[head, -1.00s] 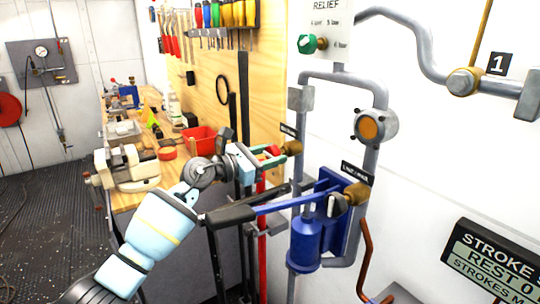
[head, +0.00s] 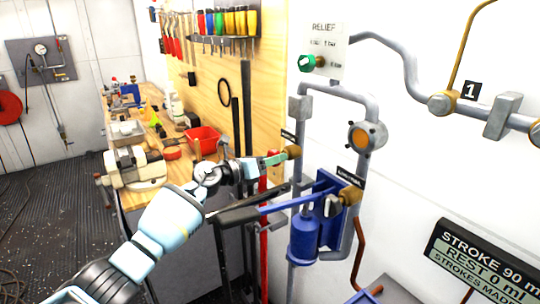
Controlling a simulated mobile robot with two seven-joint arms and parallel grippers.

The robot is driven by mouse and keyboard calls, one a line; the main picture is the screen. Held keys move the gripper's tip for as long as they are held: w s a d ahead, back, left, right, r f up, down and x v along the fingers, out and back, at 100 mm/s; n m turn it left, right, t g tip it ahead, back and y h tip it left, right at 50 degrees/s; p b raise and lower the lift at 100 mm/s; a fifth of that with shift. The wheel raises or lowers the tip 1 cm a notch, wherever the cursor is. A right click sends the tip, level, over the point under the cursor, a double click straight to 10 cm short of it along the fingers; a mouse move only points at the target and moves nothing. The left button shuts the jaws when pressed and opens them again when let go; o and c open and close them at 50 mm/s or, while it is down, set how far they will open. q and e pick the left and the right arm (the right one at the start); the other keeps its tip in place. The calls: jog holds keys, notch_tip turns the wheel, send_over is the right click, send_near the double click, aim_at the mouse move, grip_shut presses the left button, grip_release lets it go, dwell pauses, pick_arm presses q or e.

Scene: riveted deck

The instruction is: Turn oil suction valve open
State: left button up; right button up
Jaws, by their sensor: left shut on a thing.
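A brass valve body (head: 293,152) sits on the left grey pipe, under a small dark label (head: 288,136) too small to read. I take it to be the oil suction valve. My left gripper (head: 273,160) reaches in from the left and is shut on this handle, seen nearly side-on. A second brass valve (head: 350,195) with a grey handle (head: 332,206) sits lower right, apart from the gripper. My right gripper is out of view.
A green relief knob (head: 307,63) is above. A workbench with a vise (head: 135,165) and red bin (head: 203,139) stands left.

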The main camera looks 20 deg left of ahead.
pick_arm(q)
jog(key=n, duration=0.1)
jog(key=n+p, duration=0.1)
jog(key=shift+r+n, duration=0.4)
jog(key=n+p, duration=0.1)
jog(key=n, duration=0.1)
jog(key=shift+n, duration=0.4)
jog(key=n, duration=0.2)
jog(key=n+p, duration=0.1)
jog(key=n, duration=0.1)
jog(key=shift+f+n, duration=0.2)
jog(key=shift+n, duration=0.2)
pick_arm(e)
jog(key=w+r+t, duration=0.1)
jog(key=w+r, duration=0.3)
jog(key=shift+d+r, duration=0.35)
pick_arm(q)
jog(key=shift+n, duration=0.3)
jog(key=o, duration=1)
jog(key=shift+f, duration=0.1)
jog(key=shift+s+a, duration=0.1)
jog(key=v, duration=0.7)
jog(key=shift+s+a, duration=0.2)
jog(key=shift+s, duration=0.05)
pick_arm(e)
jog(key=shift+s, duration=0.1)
